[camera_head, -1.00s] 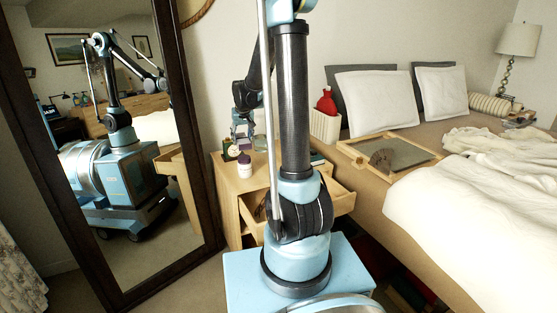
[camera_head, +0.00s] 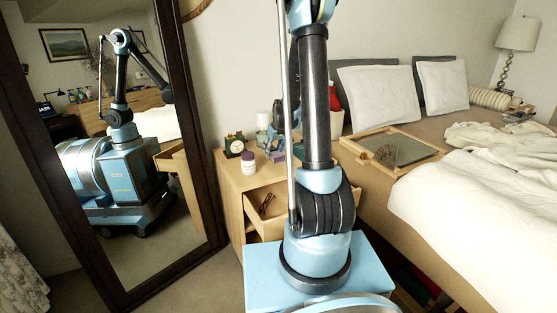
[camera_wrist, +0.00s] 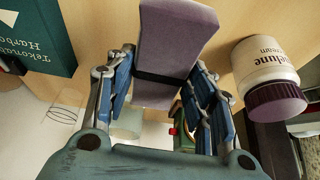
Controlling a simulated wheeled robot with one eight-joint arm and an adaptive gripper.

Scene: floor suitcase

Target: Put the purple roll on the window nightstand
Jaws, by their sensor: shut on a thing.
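In the wrist view the purple roll (camera_wrist: 175,38), dusky purple with a dark band around it, lies between the blue fingers of my gripper (camera_wrist: 165,72). My gripper is shut on it. In the head view my gripper (camera_head: 275,145) is low over the near nightstand (camera_head: 229,195), partly hidden behind my arm. I cannot tell whether the roll touches the top. A far nightstand (camera_head: 520,116) stands beyond the bed with a lamp (camera_head: 516,38). No window shows, so I cannot tell which is the window nightstand.
A white jar with a purple lid (camera_head: 248,163) and a green clock (camera_head: 234,145) stand on the near nightstand. Its drawer (camera_head: 262,222) is open. A dark green book (camera_wrist: 35,38) lies left of the roll in the wrist view. A tray (camera_head: 400,152) lies on the bed.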

